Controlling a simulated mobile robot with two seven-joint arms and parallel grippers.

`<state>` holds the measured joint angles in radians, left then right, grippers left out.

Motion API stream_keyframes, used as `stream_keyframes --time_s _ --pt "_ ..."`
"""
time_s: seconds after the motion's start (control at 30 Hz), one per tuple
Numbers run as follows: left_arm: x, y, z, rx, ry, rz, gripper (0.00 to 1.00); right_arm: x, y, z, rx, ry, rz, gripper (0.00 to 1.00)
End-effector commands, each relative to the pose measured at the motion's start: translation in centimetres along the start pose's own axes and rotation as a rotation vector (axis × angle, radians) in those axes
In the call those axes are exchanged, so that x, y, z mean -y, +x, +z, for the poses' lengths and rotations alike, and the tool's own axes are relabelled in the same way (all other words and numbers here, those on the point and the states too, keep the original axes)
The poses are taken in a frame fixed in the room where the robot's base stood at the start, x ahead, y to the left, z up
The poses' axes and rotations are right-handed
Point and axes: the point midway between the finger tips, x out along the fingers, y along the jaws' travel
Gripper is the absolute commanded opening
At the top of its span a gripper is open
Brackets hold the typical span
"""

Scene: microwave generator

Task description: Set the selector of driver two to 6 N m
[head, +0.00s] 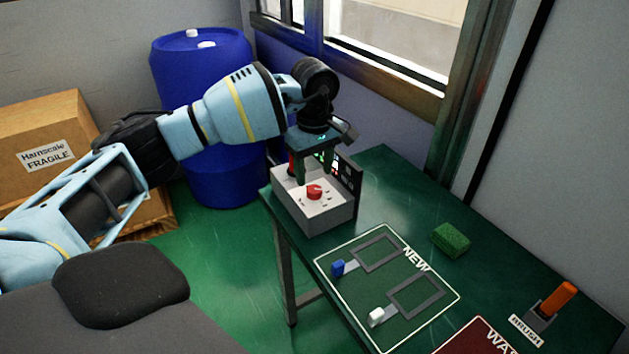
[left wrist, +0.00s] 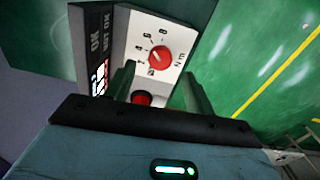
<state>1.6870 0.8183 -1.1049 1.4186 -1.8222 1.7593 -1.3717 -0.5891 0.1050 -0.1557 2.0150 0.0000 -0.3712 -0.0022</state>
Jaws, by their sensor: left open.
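A white box (head: 315,208) with a red selector knob (head: 314,191) on top stands at the table's far left corner. The left wrist view shows this knob (left wrist: 159,57) with printed numbers around it and "N m" beside it. I cannot read its setting surely, and no driver number is legible. A black panel (head: 346,178) with "OK" and "NOT OK" rises behind the box. My left gripper (head: 313,170) is open, pointing down above the box near the knob. A second red part (left wrist: 142,98) shows between its fingers in the wrist view. My right gripper is not in view.
A green mat marked "NEW" (head: 380,320) holds a blue-tipped piece (head: 338,268) and a white-tipped piece (head: 376,317). A green sponge (head: 450,239) and an orange-handled brush (head: 556,300) lie to the right. A window and wall stand behind the table.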

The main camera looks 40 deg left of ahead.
Motion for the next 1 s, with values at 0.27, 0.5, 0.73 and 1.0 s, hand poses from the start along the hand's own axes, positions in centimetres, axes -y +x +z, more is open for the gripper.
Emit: stream_keyframes --time_s 0.27,0.5,0.73,1.0 --pt "0.0 -2.9 0.0 0.000 0.001 0.000 0.54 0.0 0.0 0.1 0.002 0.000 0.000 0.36" --pt "0.0 -3.2 0.0 0.001 0.001 -0.001 0.54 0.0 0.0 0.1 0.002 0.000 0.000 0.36" --pt "0.0 -3.1 0.0 0.001 0.001 0.000 0.54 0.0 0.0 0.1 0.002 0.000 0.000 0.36" --pt "0.0 -3.1 0.0 0.000 0.001 -0.001 0.54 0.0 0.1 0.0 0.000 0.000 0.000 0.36"
